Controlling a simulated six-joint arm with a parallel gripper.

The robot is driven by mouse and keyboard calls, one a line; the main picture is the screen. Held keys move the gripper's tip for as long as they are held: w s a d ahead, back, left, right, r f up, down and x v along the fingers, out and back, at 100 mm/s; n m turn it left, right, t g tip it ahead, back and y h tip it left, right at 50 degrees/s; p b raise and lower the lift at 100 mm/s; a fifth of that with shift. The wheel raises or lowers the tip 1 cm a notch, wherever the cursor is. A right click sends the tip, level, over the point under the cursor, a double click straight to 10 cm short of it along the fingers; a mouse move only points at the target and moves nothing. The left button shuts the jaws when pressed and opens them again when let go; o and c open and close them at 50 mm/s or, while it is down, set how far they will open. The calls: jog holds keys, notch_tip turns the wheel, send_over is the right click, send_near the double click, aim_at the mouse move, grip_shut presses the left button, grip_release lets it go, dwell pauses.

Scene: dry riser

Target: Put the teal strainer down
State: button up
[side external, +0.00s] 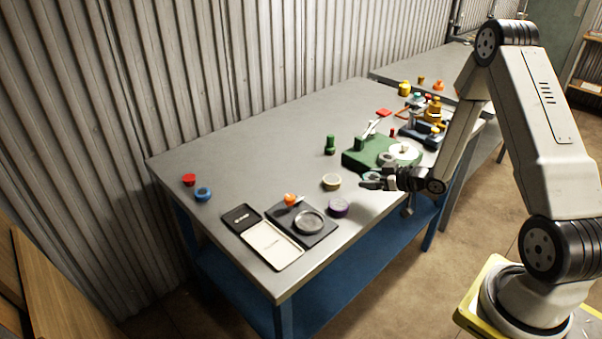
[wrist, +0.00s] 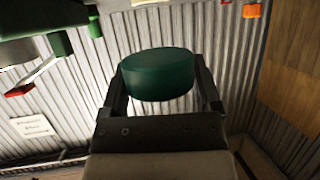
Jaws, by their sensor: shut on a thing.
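My gripper (side external: 366,181) is over the front right part of the grey table, beside the green block. In the wrist view its two fingers (wrist: 160,84) are shut on the teal strainer (wrist: 158,70), a dark green-teal round piece with a smooth side, gripped at its left and right. In the side view the strainer (side external: 373,175) is small and partly hidden by the fingers. It looks held just above the table, but the exact gap cannot be told.
The green block (side external: 362,157) with a white disc (side external: 404,150) is close behind the gripper. A cream ring (side external: 331,182) and purple ring (side external: 338,208) lie to its left. Black trays (side external: 242,216) are at the front. The table's back left (side external: 255,140) is clear.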

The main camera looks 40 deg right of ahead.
aim_at(363, 197)
jog(key=shift+w+d+f, duration=0.2)
jog(key=shift+w+f, duration=0.35)
jog(key=shift+f, duration=0.1)
jog(key=shift+w+d+f, duration=0.2)
jog(key=shift+w+f, duration=0.3)
jog(key=shift+f, duration=0.1)
jog(key=shift+w+d+f, duration=0.1)
jog(key=shift+w+f, duration=0.25)
jog(key=shift+f, duration=0.1)
jog(key=shift+w+f, duration=0.15)
jog(key=shift+f, duration=1.4)
jog(key=shift+f, duration=0.15)
jog(key=o, duration=1.1)
jog(key=shift+d, duration=0.1)
jog(key=shift+v, duration=3.9)
jog(key=shift+w, duration=0.1)
